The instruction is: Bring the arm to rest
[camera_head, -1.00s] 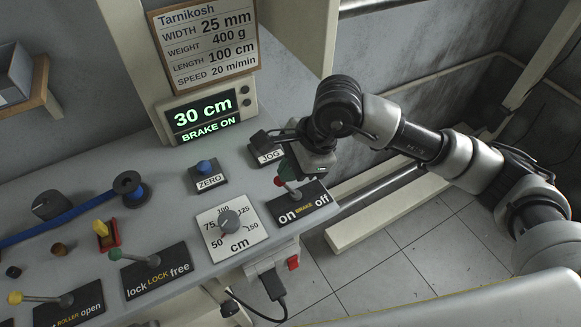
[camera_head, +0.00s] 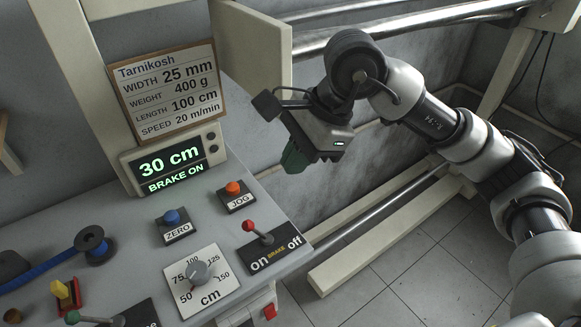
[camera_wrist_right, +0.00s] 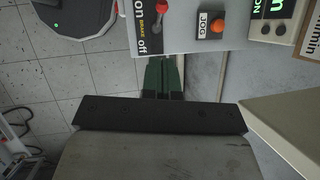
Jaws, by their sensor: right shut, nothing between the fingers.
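My right gripper (camera_head: 296,158) hangs in the air beyond the right end of the control panel, above and to the right of the JOG button. Its green fingers are shut and empty, and they also show in the right wrist view (camera_wrist_right: 163,78). My right arm reaches in from the right side of the head view. The red-knobbed brake lever (camera_head: 258,233) stands on its on/off plate, apart from the gripper. The display (camera_head: 170,165) reads 30 cm and BRAKE ON. My left gripper is not in view.
The panel (camera_head: 130,222) carries an orange JOG button (camera_head: 233,187), a blue ZERO button (camera_head: 171,216), a cm dial (camera_head: 199,273) and a blue tape spool (camera_head: 92,243). A spec sign (camera_head: 168,88) stands behind. Cream frame beams (camera_head: 375,232) lie right of the panel.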

